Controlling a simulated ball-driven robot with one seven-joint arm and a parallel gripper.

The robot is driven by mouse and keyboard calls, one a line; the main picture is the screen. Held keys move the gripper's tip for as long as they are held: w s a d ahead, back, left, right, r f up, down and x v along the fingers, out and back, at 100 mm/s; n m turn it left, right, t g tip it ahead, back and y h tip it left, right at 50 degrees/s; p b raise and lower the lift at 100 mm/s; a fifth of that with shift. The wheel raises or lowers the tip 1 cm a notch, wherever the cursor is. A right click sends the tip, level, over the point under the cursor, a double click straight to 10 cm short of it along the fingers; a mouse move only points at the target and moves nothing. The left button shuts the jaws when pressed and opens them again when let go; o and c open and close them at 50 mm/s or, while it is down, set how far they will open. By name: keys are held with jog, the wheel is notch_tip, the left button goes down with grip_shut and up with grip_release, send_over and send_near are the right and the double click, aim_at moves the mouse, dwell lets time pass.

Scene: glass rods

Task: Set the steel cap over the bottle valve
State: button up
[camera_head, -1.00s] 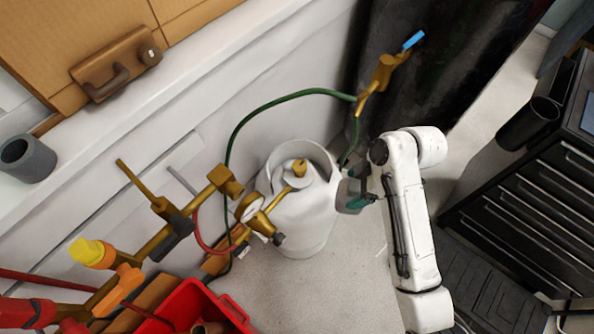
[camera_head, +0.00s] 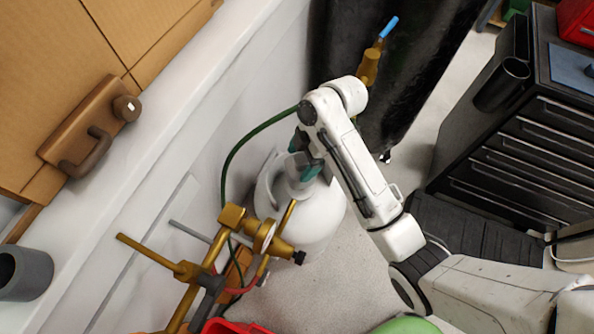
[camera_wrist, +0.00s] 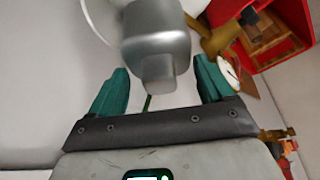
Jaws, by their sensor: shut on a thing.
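The steel cap (camera_wrist: 155,42) is a grey metal cylinder with a narrower end. My gripper (camera_wrist: 158,68) is shut on it, with a teal finger on either side of the narrower end. In the head view my gripper (camera_head: 309,165) is over the top of the white bottle (camera_head: 318,222), and the cap (camera_head: 298,175) shows there as a pale grey shape. The bottle stands upright on the floor against the white wall. Its valve is hidden behind the cap and gripper. I cannot tell whether the cap touches the valve or bottle.
Brass regulator fittings (camera_head: 232,218) with a gauge stand close left of the bottle. A green hose (camera_head: 236,150) arcs behind it. A black drawer cabinet (camera_head: 520,150) is at the right. A red bin (camera_wrist: 275,40) shows in the wrist view. Grey floor in front of the bottle is clear.

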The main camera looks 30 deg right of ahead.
aim_at(301, 171)
jog(key=shift+f, duration=3.15)
jog(key=o, duration=1.1)
jog(key=v, duration=1.2)
